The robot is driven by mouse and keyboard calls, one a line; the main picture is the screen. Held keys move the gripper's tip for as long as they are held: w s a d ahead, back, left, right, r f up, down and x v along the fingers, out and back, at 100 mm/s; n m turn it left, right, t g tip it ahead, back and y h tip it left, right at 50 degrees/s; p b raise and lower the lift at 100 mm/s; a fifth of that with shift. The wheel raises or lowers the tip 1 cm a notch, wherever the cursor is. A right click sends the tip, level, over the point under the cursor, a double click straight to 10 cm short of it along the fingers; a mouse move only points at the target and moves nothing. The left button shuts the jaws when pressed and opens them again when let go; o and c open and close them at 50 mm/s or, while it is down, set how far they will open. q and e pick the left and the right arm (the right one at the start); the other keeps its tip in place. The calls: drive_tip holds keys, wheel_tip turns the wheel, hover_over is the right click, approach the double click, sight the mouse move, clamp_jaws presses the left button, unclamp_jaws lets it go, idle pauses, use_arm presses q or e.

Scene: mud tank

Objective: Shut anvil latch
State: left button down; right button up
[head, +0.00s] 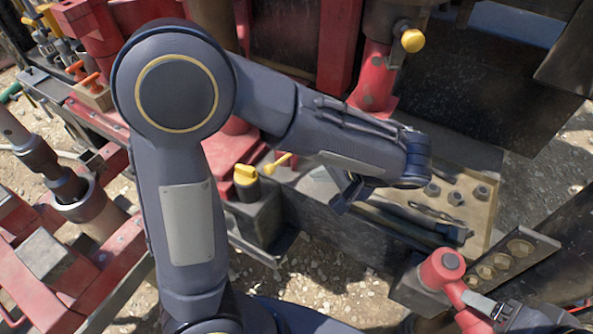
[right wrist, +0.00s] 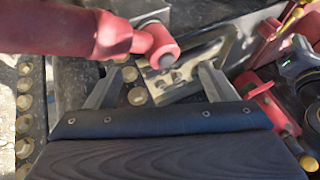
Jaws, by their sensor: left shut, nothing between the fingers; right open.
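A red latch lever with a rounded end and a dark pin (head: 442,265) stands at the lower right of the head view, beside a dark plate with round holes. In the right wrist view a red lever (right wrist: 160,45), likely the same one, reaches in from the upper left and ends in a round joint. My right gripper (right wrist: 160,78) is open, with its two fingers on either side of that joint and nothing clamped. Whether they touch it I cannot tell. My left gripper (head: 345,197) is shut and empty above the grey bench, left of the wooden tray.
The wooden tray (head: 478,215) holds several nuts and tools. A yellow-capped dark block (head: 246,182) stands left of my left gripper. Red posts and machinery (head: 372,75) rise behind. The holed plate (head: 513,255) lies right of the lever. Gravel shows below.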

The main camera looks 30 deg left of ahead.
use_arm(q)
approach(281, 160)
drive_tip(key=shift+s+a+f, duration=1.3)
drive_tip(key=shift+a+f, duration=0.75)
drive_tip(key=shift+f, duration=0.7)
